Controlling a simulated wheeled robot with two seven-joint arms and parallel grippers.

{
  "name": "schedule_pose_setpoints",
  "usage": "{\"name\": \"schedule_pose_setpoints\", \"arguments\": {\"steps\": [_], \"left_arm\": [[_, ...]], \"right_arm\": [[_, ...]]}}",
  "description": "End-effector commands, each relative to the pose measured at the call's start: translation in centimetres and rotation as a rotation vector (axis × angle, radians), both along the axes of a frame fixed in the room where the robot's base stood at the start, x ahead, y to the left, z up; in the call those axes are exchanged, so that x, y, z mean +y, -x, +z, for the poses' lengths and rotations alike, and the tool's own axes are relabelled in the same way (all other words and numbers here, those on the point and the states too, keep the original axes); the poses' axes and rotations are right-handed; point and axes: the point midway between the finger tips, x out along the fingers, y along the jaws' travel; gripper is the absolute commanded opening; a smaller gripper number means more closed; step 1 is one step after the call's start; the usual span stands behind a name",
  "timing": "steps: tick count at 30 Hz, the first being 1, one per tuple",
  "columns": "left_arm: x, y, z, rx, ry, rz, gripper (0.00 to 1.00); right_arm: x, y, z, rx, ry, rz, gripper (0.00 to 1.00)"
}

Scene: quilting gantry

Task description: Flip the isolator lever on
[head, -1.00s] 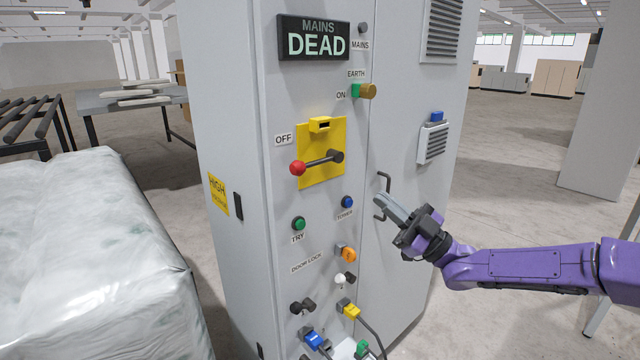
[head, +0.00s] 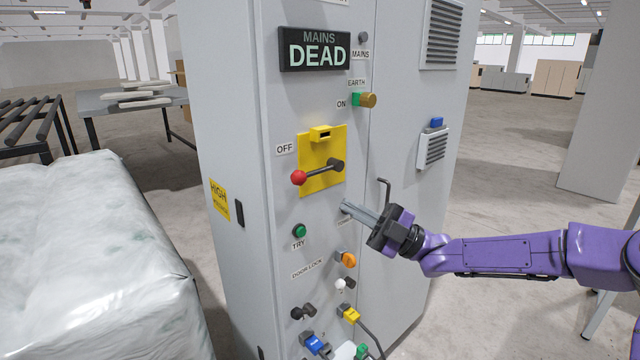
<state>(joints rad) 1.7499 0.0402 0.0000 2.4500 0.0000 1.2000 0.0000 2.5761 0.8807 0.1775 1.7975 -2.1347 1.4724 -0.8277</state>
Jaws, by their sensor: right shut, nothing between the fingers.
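The isolator lever (head: 320,170) is a dark rod with a red ball end (head: 298,178), on a yellow plate (head: 322,143) on the grey cabinet. It points left, toward the OFF label (head: 285,149). The sign (head: 315,50) above reads MAINS DEAD. My right gripper (head: 345,208) is shut and empty, below and right of the lever's pivot. Its fingertips are in front of the spot of the blue button and hide it; I cannot tell whether they touch the cabinet. The fingertips are apart from the lever. My left gripper is not in view.
A door handle (head: 386,190) sits right of the lever, just above my right gripper. The green TRY button (head: 299,231), an orange knob (head: 347,259) and plugged cables are lower down. A wrapped white bale (head: 90,250) stands left of the cabinet.

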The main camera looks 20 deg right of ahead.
Motion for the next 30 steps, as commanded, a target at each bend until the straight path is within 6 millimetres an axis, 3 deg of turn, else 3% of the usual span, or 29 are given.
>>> {"name": "schedule_pose_setpoints", "arguments": {"steps": [6, 12, 30], "left_arm": [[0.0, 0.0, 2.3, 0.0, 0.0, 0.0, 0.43], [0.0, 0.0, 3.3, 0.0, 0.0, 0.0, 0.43], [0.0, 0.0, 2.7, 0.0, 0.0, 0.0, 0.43]], "right_arm": [[3.7, -2.0, 2.6, 0.002, 0.001, 0.002, 0.0], [5.6, -3.1, 3.5, 0.002, -0.001, 0.0, 0.0], [6.1, -3.3, 3.6, 0.008, -0.023, 0.002, 0.0]]}}
